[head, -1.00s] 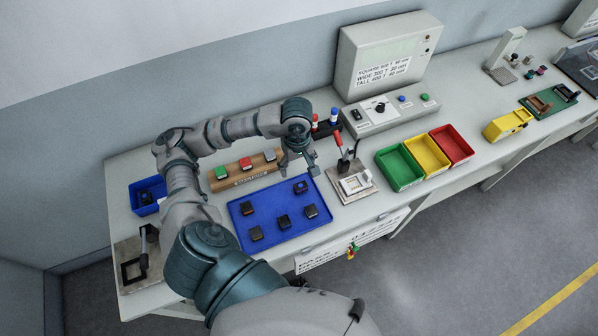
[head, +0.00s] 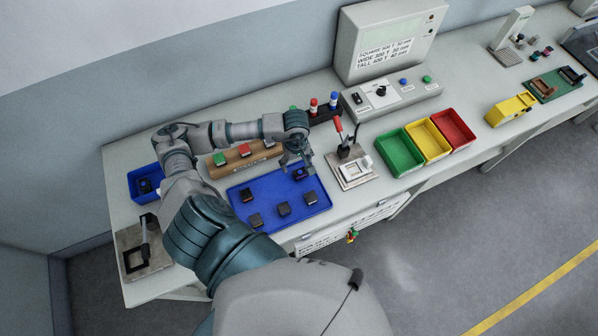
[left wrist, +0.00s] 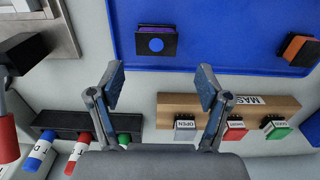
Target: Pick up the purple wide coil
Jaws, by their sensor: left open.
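The purple wide coil (left wrist: 156,41) is a dark block with a purple edge and a blue-purple dot on its face. It lies on the blue tray (left wrist: 220,30), near the tray's edge in the left wrist view. In the head view the coil (head: 301,174) is at the tray's far right part, just below my left gripper (head: 294,162). In the left wrist view my left gripper (left wrist: 162,82) is open with nothing between its fingers. The coil lies beyond the fingertips, apart from them. My right gripper is not in view.
Several other dark coils lie on the tray, one with an orange face (left wrist: 300,49). A wooden block with coloured buttons (left wrist: 180,108) and a dark marker rack (left wrist: 85,122) are close to the fingers. A lever press (head: 350,165) stands right of the tray, before coloured bins (head: 400,153).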

